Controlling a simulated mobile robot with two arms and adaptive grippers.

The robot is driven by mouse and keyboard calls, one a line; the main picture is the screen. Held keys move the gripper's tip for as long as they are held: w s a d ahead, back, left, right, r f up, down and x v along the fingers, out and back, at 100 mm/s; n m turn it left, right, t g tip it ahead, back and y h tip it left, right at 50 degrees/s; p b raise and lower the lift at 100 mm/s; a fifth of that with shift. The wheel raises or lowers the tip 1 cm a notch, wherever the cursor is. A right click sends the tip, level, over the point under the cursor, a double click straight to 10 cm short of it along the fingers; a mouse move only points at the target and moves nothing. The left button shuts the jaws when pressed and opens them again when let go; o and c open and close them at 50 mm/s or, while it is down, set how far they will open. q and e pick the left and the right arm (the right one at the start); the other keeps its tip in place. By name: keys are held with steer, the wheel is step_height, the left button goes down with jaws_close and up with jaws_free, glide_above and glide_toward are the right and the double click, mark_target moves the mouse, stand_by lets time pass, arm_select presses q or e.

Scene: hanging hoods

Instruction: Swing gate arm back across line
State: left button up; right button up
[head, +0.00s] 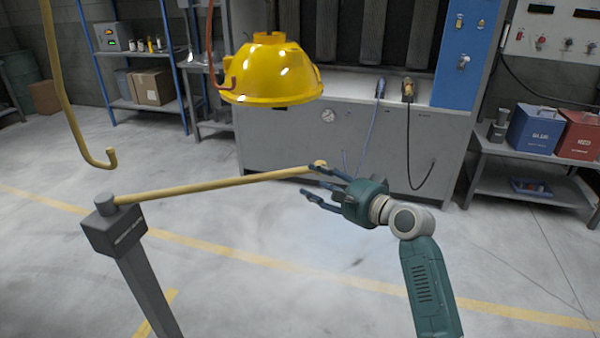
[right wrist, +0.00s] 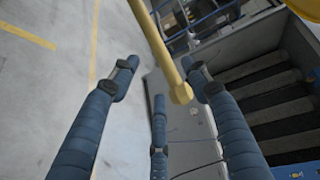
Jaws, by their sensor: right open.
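The gate arm (head: 225,183) is a thin yellow bar pivoted on a dark grey post (head: 112,228) at the left of the head view. It points right and slightly away, and ends in a rounded tip. My right gripper (head: 308,181) is open, with its fingers around the tip end of the bar. In the right wrist view the bar's tip (right wrist: 180,92) shows between the spread blue fingers (right wrist: 165,80), with no clear contact. The yellow floor line (head: 215,247) runs across the floor, passing behind the post. My left gripper is not in view.
An empty yellow hook (head: 100,160) hangs at the left. A grey cabinet (head: 260,140) stands behind. A bench (head: 525,180) with blue and red boxes is at the right. The floor around the post is clear.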

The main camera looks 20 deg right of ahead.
mark_target(296, 174)
steer(key=x, duration=0.3)
steer(key=shift+w+a+r, duration=0.1)
steer(key=shift+w+a, duration=0.15)
steer(key=shift+a, duration=0.05)
steer(key=x, duration=0.5)
steer(key=shift+w+d+f, duration=0.15)
steer(key=shift+w+f, duration=0.05)
steer(key=shift+f, duration=0.05)
steer(key=shift+w, duration=0.1)
jaws_close()
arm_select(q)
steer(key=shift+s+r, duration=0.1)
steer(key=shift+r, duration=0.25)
